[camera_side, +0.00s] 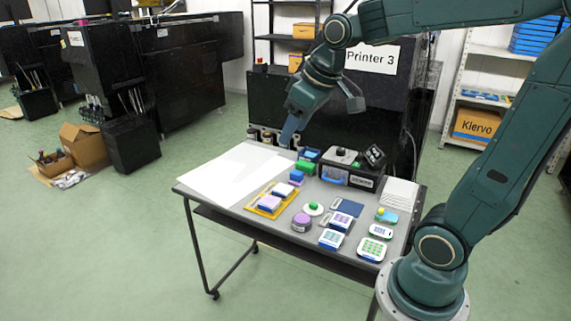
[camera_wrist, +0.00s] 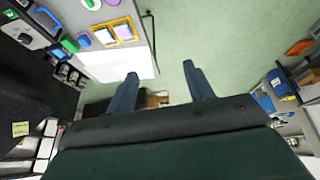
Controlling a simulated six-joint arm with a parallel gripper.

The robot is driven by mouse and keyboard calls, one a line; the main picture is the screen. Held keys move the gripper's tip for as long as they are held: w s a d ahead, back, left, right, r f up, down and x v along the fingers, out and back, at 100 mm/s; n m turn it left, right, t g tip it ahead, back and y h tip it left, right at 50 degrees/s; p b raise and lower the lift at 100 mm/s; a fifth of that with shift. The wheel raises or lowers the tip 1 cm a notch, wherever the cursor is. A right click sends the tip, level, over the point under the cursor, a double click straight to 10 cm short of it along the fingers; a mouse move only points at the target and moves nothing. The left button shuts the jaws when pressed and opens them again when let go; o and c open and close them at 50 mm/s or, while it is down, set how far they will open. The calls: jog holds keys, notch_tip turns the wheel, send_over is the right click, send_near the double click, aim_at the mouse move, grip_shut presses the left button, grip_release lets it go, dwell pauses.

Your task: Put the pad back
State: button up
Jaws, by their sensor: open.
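My gripper (camera_side: 290,132) is over the back edge of the table, near the dark bottles. I cannot tell which item is the pad. Candidates are two pale purple-topped blocks (camera_side: 269,202) on a yellow tray (camera_side: 263,212), also seen in the wrist view (camera_wrist: 122,30), and a flat dark blue square (camera_side: 349,208). A green block (camera_side: 305,166) and a blue-purple block (camera_side: 297,174) stand behind the tray.
White sheets (camera_side: 225,175) cover the table's left part. A black device (camera_side: 350,172) stands at the back right, near white stacked cards (camera_side: 400,192). A purple jar (camera_side: 302,222), a green-knobbed disc (camera_side: 314,208) and several keypad-like boxes (camera_side: 372,249) crowd the front right.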

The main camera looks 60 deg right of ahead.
jog(key=s+a+f, duration=0.1)
jog(key=s+a, duration=0.2)
jog(key=s, duration=0.3)
jog(key=s+a+f, duration=0.1)
jog(key=s+a, duration=0.2)
jog(key=s, duration=0.4)
jog(key=shift+s+t, duration=0.15)
jog(key=shift+t, duration=0.15)
